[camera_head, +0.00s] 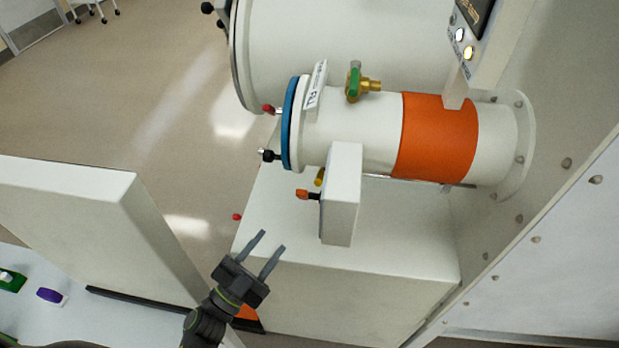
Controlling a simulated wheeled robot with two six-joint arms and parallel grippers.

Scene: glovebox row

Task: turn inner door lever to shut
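My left gripper (272,240) is open and empty, its two grey fingers apart and pointing up towards the white antechamber tube (360,125). A lever with an orange tip (302,194) sticks out left from a white box (342,200) below the tube. It is up and to the right of my fingertips, with a gap between. The tube's blue-rimmed end door (289,122) carries a black knob (268,155) and a red knob (268,109). I cannot tell for certain which handle is the inner door lever. My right gripper is not in view.
A larger white chamber (320,45) is behind the tube. A green-handled brass valve (354,82) sits on top of the tube. A white cabinet (420,240) is below, a white panel (90,215) at left. Small items, including a purple one (48,295), lie at lower left.

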